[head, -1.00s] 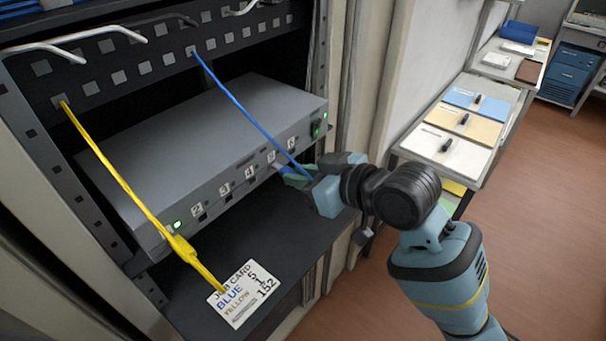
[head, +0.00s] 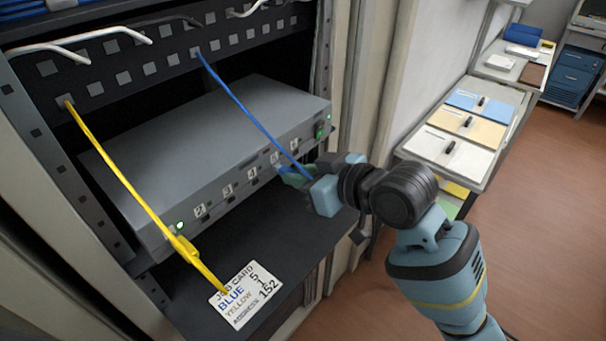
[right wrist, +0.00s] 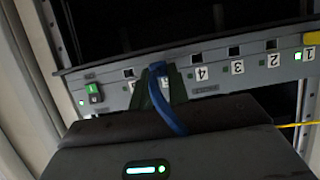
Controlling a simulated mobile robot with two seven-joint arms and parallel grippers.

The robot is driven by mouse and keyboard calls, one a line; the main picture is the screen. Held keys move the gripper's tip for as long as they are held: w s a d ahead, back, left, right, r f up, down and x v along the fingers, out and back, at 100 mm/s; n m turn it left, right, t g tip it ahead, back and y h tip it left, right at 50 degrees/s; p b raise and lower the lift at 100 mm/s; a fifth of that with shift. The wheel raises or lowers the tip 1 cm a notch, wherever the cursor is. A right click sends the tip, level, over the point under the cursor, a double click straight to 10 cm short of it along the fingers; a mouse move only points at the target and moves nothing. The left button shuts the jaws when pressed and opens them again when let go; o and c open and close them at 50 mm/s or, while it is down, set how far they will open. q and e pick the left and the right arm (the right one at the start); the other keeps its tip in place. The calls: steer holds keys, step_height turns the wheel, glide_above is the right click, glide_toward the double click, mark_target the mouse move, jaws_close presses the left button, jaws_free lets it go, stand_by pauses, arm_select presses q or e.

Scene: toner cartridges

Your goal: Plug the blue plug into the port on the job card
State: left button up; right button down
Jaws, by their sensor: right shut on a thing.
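The job card (head: 246,294) lies on the shelf and reads BLUE 5, YELLOW 1. The grey switch box (head: 215,150) has a row of numbered ports along its front. My right gripper (head: 292,176) is shut on the blue plug at the right part of this row. In the right wrist view the blue plug (right wrist: 158,70) sits between the green fingers, at the front face beside label 4 (right wrist: 201,73). The fingers hide its tip, so I cannot tell whether it is inside a port. Its blue cable (head: 240,108) runs up to the patch panel. My left gripper is not in view.
White cables (head: 95,33) stick out above. Rack posts flank the box. A side table (head: 455,150) with folders stands at the right, with open floor beyond.

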steer(key=shift+w+a, duration=0.3)
steer(key=shift+a, duration=0.15)
stand_by(0.4)
steer(key=c, duration=1.3)
jaws_free()
steer(key=shift+v, duration=3.9)
